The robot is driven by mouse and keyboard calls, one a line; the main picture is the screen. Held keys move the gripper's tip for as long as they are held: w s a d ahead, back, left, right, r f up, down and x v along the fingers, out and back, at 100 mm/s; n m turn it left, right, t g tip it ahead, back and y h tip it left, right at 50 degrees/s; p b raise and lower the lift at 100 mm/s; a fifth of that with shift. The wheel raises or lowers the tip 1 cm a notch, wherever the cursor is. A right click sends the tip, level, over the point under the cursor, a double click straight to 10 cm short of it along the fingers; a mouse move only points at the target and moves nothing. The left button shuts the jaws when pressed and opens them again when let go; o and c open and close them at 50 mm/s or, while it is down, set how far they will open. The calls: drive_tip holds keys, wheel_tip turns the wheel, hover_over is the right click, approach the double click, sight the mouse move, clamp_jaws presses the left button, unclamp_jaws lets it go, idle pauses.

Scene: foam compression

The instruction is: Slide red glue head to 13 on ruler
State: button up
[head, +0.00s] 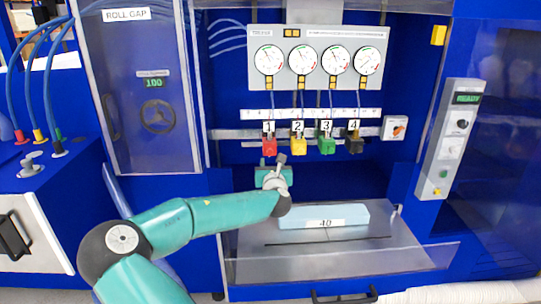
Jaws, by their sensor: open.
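The red glue head (269,146) hangs on the horizontal rail under the label 1, at the left end of the row. The white ruler (335,113) runs above the heads; its numbers are too small to read. My gripper (271,162) is just below the red head, in front of the machine. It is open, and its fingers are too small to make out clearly. I cannot tell whether it touches the red head.
Yellow (299,145), green (327,145) and black (354,144) heads hang to the right on the same rail. A light blue foam block (323,215) marked 40 lies on the metal plate (400,250) below. A control panel (450,140) stands at the right.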

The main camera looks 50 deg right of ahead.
sight(271, 152)
drive_tip(key=x, duration=0.6)
drive_tip(key=shift+w+d, duration=0.2)
drive_tip(key=shift+d, duration=0.05)
clamp_jaws()
